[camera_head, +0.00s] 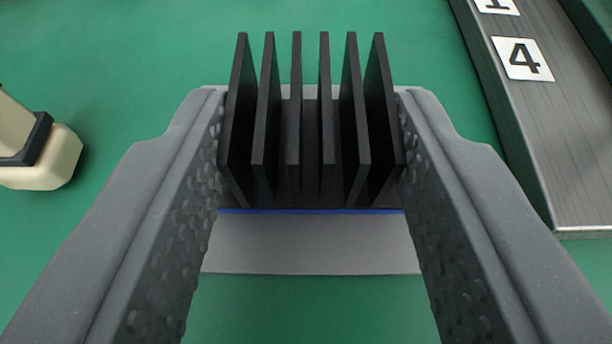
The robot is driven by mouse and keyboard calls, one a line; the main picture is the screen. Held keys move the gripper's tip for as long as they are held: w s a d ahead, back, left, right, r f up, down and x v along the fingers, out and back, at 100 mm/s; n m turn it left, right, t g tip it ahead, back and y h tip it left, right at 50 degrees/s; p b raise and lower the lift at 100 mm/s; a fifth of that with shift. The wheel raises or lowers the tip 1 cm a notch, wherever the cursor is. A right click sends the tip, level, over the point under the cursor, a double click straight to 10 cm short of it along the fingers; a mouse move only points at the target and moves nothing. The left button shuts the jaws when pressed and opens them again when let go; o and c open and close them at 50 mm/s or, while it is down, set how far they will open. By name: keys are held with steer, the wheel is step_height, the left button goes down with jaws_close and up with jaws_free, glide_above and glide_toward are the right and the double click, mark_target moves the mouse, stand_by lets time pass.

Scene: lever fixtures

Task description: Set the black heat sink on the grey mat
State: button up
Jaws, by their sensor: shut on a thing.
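The black heat sink (310,125) has several upright fins and stands between the two fingers of my gripper (311,140). The gripper is shut on it, one finger against each outer side. The grey mat (310,245) lies below and on the near side of the heat sink, on the green surface. A thin blue strip (310,211) runs along the heat sink's lower near edge. The heat sink is over the mat's far part in this view. I cannot tell whether its underside touches the mat.
A metal rail or plate (560,150) with white number labels, one reading 4 (522,58), lies at the right. A cream object with a black band (45,155) is at the left edge. The green surface (140,60) is clear at the upper left.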

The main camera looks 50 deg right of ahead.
steer(key=shift+f, duration=0.25)
steer(key=o, duration=1)
steer(key=shift+r, duration=0.1)
steer(key=shift+p+v, duration=1)
steer(key=shift+v, duration=5)
